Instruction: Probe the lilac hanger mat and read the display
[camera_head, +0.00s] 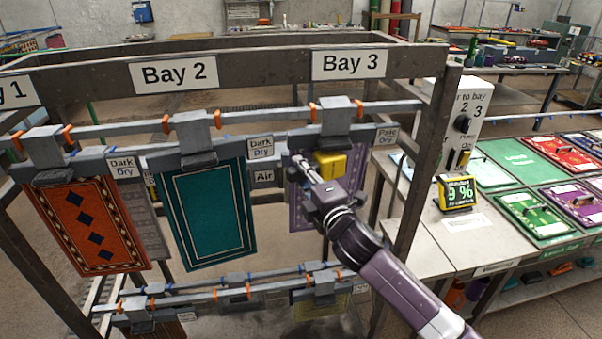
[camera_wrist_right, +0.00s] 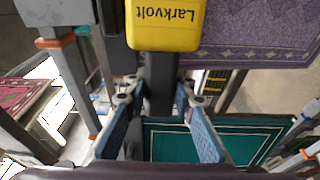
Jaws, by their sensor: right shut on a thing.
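The lilac mat (camera_head: 301,205) hangs from a grey clamp hanger under Bay 3. It has a darker patterned border, seen in the right wrist view (camera_wrist_right: 262,32). My right gripper (camera_head: 323,187) is shut on the dark handle of a yellow probe (camera_head: 330,164) marked "Larkvolt". The probe's yellow body (camera_wrist_right: 165,26) is in front of the mat's upper part, hiding some of it. I cannot tell whether it touches the mat. The yellow-framed display (camera_head: 457,192) on the bench reads about "9 %" in green; its left edge is cut by the frame's angle. My left gripper is not in view.
A teal mat (camera_head: 206,213) hangs under Bay 2 and an orange mat (camera_head: 83,225) under Bay 1. The rack's post (camera_head: 424,150) stands right of my arm. A white control box (camera_head: 462,118) and several coloured mats on trays, including a green one (camera_head: 533,214), are on the bench.

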